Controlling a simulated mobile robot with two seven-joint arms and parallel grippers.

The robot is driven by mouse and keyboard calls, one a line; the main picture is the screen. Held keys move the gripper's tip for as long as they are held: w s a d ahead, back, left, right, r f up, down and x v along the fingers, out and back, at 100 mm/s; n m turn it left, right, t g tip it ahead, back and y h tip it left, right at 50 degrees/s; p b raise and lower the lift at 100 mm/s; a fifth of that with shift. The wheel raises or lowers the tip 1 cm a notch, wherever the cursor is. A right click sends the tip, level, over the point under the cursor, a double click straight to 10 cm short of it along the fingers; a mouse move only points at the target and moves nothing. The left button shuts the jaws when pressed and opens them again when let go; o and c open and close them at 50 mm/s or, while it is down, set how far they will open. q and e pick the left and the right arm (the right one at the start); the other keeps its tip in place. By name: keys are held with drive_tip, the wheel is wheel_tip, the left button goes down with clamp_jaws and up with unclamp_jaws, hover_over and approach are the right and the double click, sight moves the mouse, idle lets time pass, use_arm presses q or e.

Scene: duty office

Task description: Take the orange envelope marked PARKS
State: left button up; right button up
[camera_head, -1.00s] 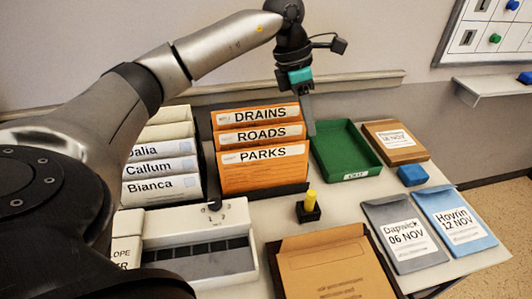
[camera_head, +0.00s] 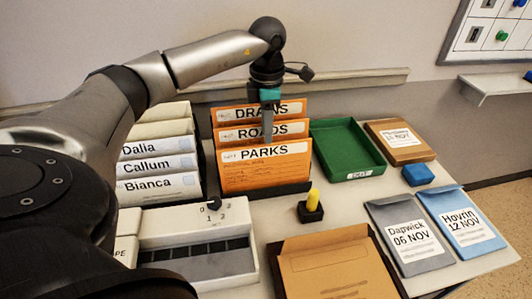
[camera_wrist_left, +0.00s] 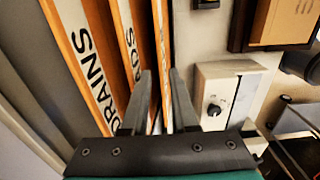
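The orange envelope marked PARKS (camera_head: 265,172) stands upright at the front of a dark rack, with its label facing me. The orange ROADS (camera_head: 290,130) and DRAINS (camera_head: 232,114) envelopes stand behind it. My left gripper (camera_head: 268,137) points down at the PARKS envelope's top edge and covers part of the ROADS and DRAINS labels. In the left wrist view its two fingers (camera_wrist_left: 160,74) are apart, close to the ROADS and PARKS edges. I cannot tell if they straddle the PARKS envelope. My right gripper is not in view.
White folders (camera_head: 158,188) stand left of the rack. A green tray (camera_head: 374,170) is at its right. A white box with a knob (camera_head: 180,232), a yellow-topped black block (camera_head: 312,207) and a brown folder (camera_head: 330,262) lie in front. Grey (camera_head: 408,262) and blue (camera_head: 480,243) envelopes lie right.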

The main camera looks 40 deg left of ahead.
sight(265, 146)
use_arm(q)
drive_tip(key=f, duration=0.4)
drive_tip(key=shift+s+b, duration=0.3)
drive_tip(key=shift+b, duration=0.1)
drive_tip(key=shift+f, duration=0.55)
drive_tip(key=shift+c, duration=0.3)
clamp_jaws()
drive_tip(key=shift+w+a+r, duration=0.1)
drive_tip(key=shift+a+r, duration=0.05)
